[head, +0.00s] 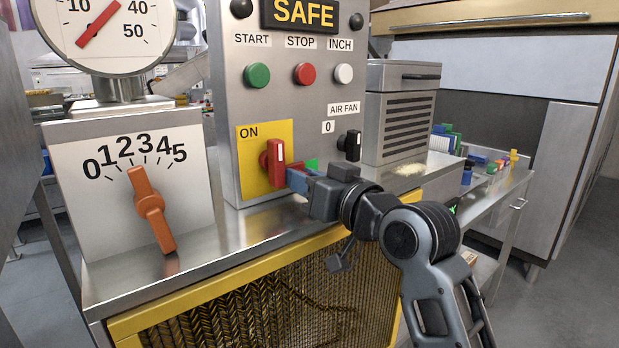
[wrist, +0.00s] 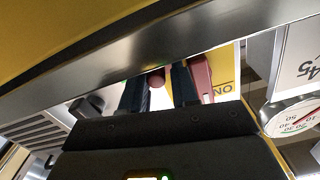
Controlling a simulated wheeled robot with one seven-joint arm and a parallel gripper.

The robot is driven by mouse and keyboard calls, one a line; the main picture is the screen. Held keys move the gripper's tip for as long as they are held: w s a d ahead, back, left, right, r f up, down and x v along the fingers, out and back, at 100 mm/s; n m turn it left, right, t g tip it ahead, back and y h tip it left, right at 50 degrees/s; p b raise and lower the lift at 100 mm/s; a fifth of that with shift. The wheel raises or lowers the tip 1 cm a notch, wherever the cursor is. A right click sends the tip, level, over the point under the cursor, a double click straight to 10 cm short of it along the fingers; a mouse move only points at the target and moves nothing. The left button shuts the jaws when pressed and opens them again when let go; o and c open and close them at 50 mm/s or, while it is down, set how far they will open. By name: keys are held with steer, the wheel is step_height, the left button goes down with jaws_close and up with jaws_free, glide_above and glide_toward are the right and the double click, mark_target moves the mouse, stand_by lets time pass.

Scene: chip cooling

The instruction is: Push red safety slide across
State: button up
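The red safety slide (head: 275,165) sits on the yellow ON plate (head: 250,140) of the grey control panel. It has a white stripe on its front. My gripper (head: 292,180) is at the slide's lower right side, with its tips close to it. In the wrist view my gripper (wrist: 158,88) has its two dark fingers apart. The red slide (wrist: 203,78) shows just right of the right finger there, and contact is unclear. A round red part (wrist: 155,78) shows between the fingers; I cannot tell what it belongs to. A small green patch (head: 312,165) shows right of the slide.
A box with an orange dial (head: 150,205) stands left on the steel ledge. START (head: 257,75), STOP (head: 305,74) and INCH (head: 344,73) buttons are above. A black AIR FAN knob (head: 350,145) is right. A louvred box (head: 398,115) stands beyond it.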

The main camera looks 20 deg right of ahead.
steer(key=o, duration=0.3)
steer(key=shift+a, duration=0.1)
steer(key=shift+o, duration=0.2)
